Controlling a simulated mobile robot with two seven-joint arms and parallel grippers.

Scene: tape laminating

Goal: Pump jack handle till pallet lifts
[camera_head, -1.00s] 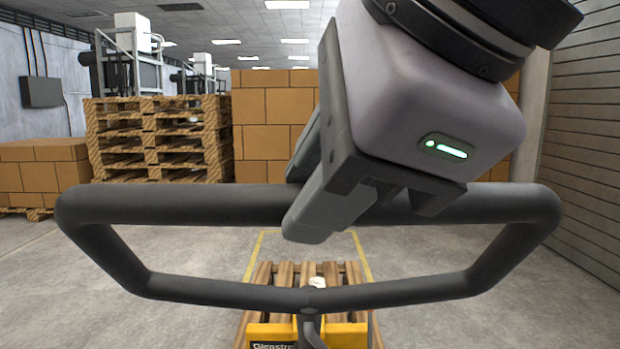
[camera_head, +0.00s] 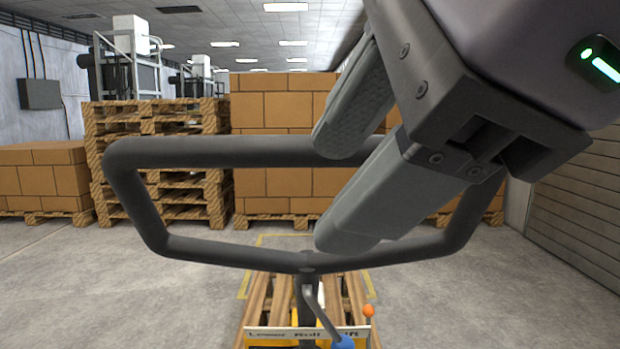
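The jack's black loop handle (camera_head: 220,152) spans the middle of the view, with its shaft running down to the jack. My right gripper (camera_head: 338,195) comes in from the upper right. Its two grey fingers are spread, with the top bar passing between them; a gap shows, and I cannot tell whether either finger touches the bar. The fingers hide part of the bar. The yellow jack body (camera_head: 288,342) shows at the bottom edge. The wooden pallet (camera_head: 262,296) lies beyond it on the floor; its height off the floor cannot be told. My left gripper is not in view.
A blue knob (camera_head: 343,342) and an orange knob (camera_head: 368,311) sit near the jack's base. Stacked pallets (camera_head: 155,125) and cartons (camera_head: 265,108) stand behind. A shutter wall (camera_head: 575,215) is at right. Bare floor lies on both sides.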

